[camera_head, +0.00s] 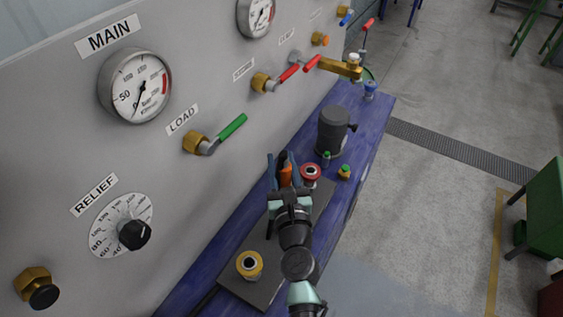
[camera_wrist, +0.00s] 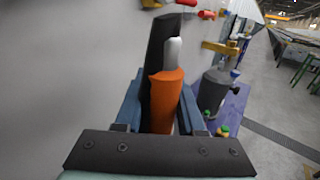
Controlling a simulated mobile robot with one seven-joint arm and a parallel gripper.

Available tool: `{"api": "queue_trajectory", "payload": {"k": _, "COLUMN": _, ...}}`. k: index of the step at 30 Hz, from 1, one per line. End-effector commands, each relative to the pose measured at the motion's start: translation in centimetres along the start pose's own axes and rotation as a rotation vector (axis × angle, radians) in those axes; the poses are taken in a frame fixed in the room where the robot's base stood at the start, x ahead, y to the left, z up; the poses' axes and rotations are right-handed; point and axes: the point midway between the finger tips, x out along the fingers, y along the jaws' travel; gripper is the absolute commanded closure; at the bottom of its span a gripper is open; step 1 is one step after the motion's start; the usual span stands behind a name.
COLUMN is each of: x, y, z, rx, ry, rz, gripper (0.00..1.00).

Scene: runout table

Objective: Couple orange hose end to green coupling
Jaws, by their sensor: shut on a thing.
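My gripper (camera_head: 281,172) is shut on the orange hose end (camera_wrist: 166,98), with a blue finger on each side of it in the wrist view. The hose end points up and away, with a pale grey tip. It also shows as a small orange patch between the fingers in the head view (camera_head: 286,173). Two small green-topped pieces stand on the bench right of my gripper: a nearer one with a brass-coloured body (camera_head: 344,172) and a farther one (camera_head: 326,157). I cannot tell which, if either, is the green coupling. The hose end is apart from both.
A red-ringed fitting (camera_head: 311,171) stands close right of my gripper, a dark grey canister (camera_head: 332,132) beyond it. A yellow-ringed fitting (camera_head: 249,265) is nearer on a dark plate. The grey panel (camera_head: 60,130) rises at left, with a green-handled valve (camera_head: 231,127) sticking out.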

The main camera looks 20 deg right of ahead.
Motion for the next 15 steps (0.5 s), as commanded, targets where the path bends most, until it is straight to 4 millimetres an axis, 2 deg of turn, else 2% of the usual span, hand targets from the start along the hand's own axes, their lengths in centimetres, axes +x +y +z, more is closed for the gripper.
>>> {"api": "queue_trajectory", "payload": {"k": 15, "x": 0.0, "y": 0.0, "z": -4.8, "rx": 0.0, "ry": -0.002, "rz": 0.0, "gripper": 1.0}}
